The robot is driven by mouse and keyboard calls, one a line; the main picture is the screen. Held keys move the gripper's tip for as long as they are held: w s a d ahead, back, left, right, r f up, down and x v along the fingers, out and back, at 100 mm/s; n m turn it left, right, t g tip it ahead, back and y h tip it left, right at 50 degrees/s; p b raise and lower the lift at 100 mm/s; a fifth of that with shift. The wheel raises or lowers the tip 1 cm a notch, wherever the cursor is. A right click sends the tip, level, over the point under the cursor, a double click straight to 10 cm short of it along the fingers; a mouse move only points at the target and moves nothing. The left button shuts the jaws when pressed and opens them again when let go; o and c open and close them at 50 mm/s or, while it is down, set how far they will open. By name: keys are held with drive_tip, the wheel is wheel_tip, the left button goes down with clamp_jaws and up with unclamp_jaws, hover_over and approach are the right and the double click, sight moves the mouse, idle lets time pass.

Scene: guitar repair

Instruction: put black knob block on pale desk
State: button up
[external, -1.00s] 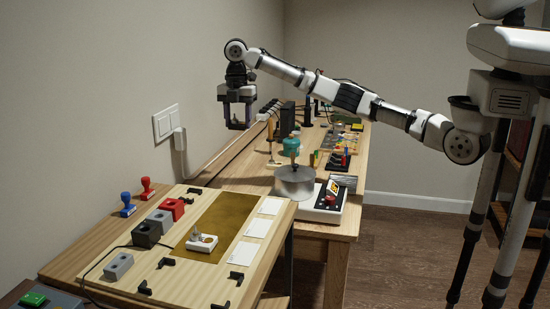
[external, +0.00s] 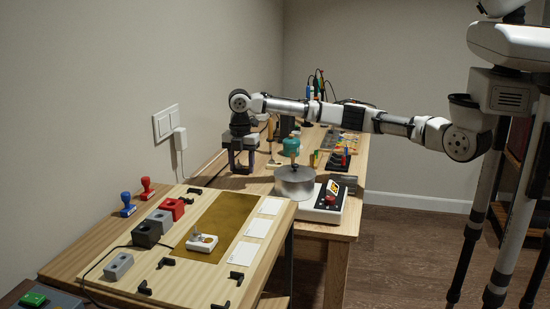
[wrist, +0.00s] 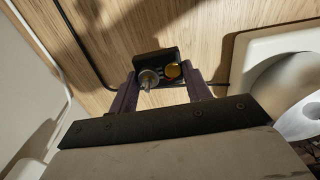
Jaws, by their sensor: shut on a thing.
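The black knob block (wrist: 152,60), with a silver knob and a gold knob on top, sits between my gripper's fingers in the wrist view. My gripper (wrist: 158,85) is shut on it. In the external view my gripper (external: 242,168) points down at the left edge of the pale wooden desk (external: 240,185), low over its top. The block is hard to make out there between the dark fingers. I cannot tell whether it touches the wood.
A teal container (external: 291,147) stands behind. A dark cable (wrist: 85,45) runs along the wood. A nearer bench (external: 120,278) holds grey and red blocks.

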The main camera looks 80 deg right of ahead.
sight(243, 188)
drive_tip(key=shift+f, duration=2.5)
drive_tip(key=shift+p, duration=0.3)
drive_tip(key=o, duration=1)
drive_tip(key=shift+f, duration=0.1)
drive_tip(key=shift+c, duration=0.2)
wheel_tip(243, 188, up, 12)
drive_tip(key=shift+r+b, duration=0.15)
drive_tip(key=shift+b, duration=0.8)
